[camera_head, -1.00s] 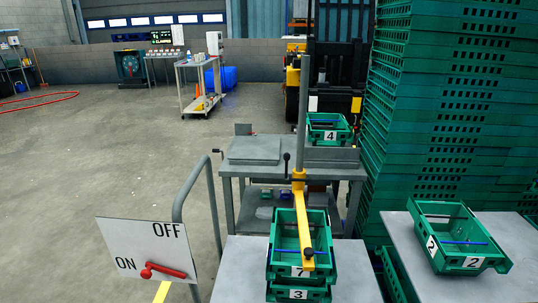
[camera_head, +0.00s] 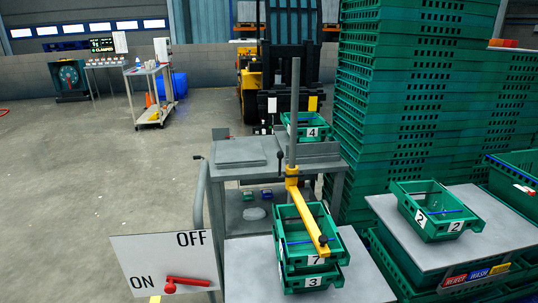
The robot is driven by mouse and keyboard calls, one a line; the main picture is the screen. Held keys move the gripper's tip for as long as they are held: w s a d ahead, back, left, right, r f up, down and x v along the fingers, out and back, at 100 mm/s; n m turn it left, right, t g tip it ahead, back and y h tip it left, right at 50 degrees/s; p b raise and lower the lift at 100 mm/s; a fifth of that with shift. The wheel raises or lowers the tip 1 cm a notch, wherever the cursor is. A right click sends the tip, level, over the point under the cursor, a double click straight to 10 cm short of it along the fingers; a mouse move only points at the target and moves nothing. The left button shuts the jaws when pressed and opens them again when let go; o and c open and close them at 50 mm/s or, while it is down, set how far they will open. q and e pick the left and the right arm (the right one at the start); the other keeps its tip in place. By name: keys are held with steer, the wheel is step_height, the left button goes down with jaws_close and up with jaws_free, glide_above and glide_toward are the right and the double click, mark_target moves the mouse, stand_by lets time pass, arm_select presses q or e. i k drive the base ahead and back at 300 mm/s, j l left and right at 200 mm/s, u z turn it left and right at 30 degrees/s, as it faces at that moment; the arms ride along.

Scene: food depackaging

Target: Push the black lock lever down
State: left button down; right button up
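The black lock lever (camera_head: 280,160) stands upright beside the grey vertical pole (camera_head: 294,110), at the collar of the yellow clamp arm (camera_head: 307,214). The yellow arm reaches forward over the green crate marked 7 (camera_head: 290,262) and ends in a black knob (camera_head: 323,240). I cannot tell whether the knob touches the crate. Neither of my grippers is in view.
Crate 7 sits on crate 3 (camera_head: 313,282) on a grey table (camera_head: 253,270). An ON/OFF sign (camera_head: 150,255) with a red lever (camera_head: 187,282) stands left. Crate 2 (camera_head: 440,227) is on the right table; tall green crate stacks (camera_head: 385,120) rise behind. The floor at left is clear.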

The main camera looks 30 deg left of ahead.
mark_target(280, 155)
steer(key=k+j+z, duration=0.2)
steer(key=j, duration=0.3)
steer(key=k+j+z, duration=0.15)
steer(key=k+j, duration=0.2)
steer(key=j, duration=0.15)
steer(key=k+j+z, duration=0.2)
steer(key=j, duration=0.25)
steer(key=k+j+z, duration=0.15)
steer(key=j, duration=0.25)
steer(key=k+j+z, duration=0.15)
steer(key=k+j, duration=0.15)
steer(key=k+j+z, duration=0.15)
steer(key=j, duration=0.3)
steer(key=j+z, duration=0.2)
steer(key=j, duration=0.2)
steer(key=j+z, duration=0.3)
steer(key=j, duration=0.55)
steer(key=i+j, duration=0.2)
steer(key=j, duration=0.2)
steer(key=i+j+z, duration=0.1)
steer(key=j, duration=0.25)
steer(key=i, duration=0.05)
